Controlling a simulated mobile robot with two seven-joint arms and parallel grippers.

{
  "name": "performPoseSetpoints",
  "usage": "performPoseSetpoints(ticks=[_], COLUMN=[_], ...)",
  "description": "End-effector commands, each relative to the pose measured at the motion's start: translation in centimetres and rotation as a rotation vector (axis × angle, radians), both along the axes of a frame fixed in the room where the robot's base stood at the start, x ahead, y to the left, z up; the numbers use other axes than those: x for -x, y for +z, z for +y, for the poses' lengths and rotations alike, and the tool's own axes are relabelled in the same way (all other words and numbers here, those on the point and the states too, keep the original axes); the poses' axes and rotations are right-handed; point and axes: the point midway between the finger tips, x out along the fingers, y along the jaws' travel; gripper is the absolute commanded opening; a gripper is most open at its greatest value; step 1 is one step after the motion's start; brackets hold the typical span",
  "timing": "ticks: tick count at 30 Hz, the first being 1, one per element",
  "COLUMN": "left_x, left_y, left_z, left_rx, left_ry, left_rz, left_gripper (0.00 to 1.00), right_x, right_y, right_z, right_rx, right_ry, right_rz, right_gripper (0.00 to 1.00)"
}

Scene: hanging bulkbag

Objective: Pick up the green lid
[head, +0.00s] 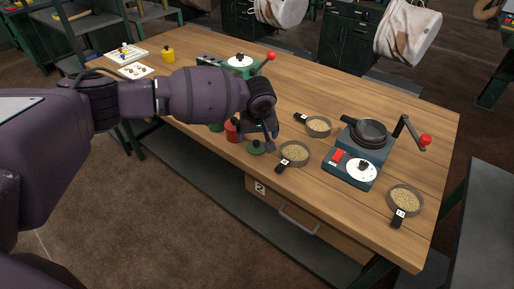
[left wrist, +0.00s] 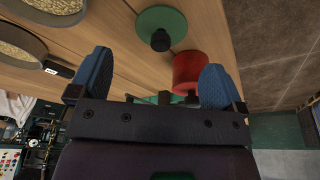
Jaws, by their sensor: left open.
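The green lid (head: 257,148) is a flat round disc with a dark knob. It lies on the wooden table near the front edge, beside a red canister (head: 232,131). My left gripper (head: 271,138) is just above and beside the lid, its fingers pointing down. In the left wrist view the green lid (left wrist: 161,22) with its black knob is ahead of my open, empty left gripper (left wrist: 157,62), apart from both blue fingertips. The red canister (left wrist: 189,70) shows near the right finger there. My right gripper is out of view.
Pans of grain (head: 295,153) stand right of the lid, one close by. A scale with a dark pan (head: 370,133) and a red-knobbed lever is farther right. Another green piece (head: 216,127) is partly hidden by my arm. A drawer (head: 300,215) is below the table edge.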

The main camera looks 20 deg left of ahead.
Motion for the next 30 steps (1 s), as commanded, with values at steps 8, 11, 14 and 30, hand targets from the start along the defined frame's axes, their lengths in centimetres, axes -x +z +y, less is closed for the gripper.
performPoseSetpoints(ticks=[8,11,14,30], left_x=[-0.6,-0.9,-1.1,-1.3], left_y=[-3.1,-4.4,-5.2,-5.3], left_z=[0.4,0.5,0.6,0.7], left_rx=[-0.003,-0.002,0.0,0.0], left_ry=[-0.001,-0.001,-0.002,-0.002], left_rz=[0.002,0.003,0.001,-0.002], left_gripper=[0.95,0.95,0.95,0.62], right_x=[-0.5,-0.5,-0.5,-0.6], right_y=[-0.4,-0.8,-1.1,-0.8], right_z=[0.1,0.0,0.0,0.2], right_rx=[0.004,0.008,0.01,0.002], right_ry=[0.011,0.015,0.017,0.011], right_rz=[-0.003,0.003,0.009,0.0], right_gripper=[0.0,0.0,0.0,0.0])
